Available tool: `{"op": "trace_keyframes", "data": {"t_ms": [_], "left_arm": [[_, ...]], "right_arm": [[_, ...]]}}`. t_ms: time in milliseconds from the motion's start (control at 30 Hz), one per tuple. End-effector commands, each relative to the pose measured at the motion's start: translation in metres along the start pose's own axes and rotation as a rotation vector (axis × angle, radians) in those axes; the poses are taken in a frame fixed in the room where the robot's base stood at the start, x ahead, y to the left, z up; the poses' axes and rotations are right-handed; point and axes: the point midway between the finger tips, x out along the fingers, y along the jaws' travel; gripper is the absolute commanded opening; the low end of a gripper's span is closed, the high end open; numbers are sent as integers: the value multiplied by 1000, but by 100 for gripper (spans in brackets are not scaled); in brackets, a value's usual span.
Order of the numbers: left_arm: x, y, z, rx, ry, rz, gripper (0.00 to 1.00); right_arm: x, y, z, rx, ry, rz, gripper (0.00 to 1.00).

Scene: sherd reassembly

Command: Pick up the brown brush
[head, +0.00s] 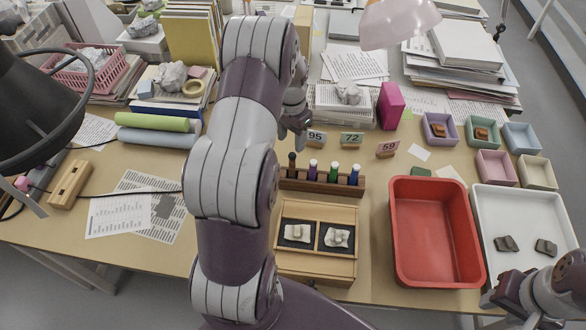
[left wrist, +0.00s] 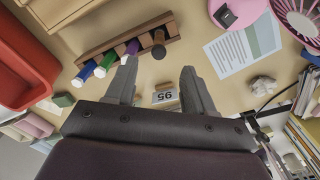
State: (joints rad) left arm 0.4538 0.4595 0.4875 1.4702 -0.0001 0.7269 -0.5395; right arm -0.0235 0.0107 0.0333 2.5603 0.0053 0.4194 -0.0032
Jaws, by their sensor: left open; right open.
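The brown brush (head: 292,165) stands upright at the left end of a wooden rack (head: 322,186), beside purple (head: 312,169), green (head: 334,173) and blue (head: 354,175) brushes. In the left wrist view the brown brush (left wrist: 158,46) shows its dark round top just beyond the gap between my left fingertips. My left gripper (head: 294,124) is open and empty, behind the rack in the head view; it also fills the lower left wrist view (left wrist: 158,68). My right gripper (head: 506,292) is open at the lower right, partly cut off by the frame.
Number card 95 (head: 316,138) stands close to my left gripper, with cards 72 (head: 352,139) and 59 (head: 388,149) to its right. A sherd box (head: 316,268) lies in front of the rack. A red tub (head: 437,235) and a white tray (head: 525,210) stand right.

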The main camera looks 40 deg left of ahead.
Motion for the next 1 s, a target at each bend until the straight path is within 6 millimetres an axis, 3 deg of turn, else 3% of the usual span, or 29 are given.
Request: {"op": "trace_keyframes", "data": {"t_ms": [100,333,500,800,867,967,1000], "left_arm": [[25,1,0,1,-2,2,53],[55,1,-1,0,0,0,53],[88,1,-2,-1,-1,1,53],[100,1,-2,0,2,-1,53],[100,1,-2,0,2,-1,37],[99,1,-2,0,2,-1,4],[99,1,-2,0,2,-1,0]], "right_arm": [[-6,0,-1,0,0,0,43],[-13,0,-2,0,0,0,43],[-22,0,-3,0,1,0,43],[-22,0,-3,0,0,0,43],[-22,0,-3,0,0,0,43],[-22,0,-3,0,0,0,43],[-22,0,-3,0,0,0,43]]}}
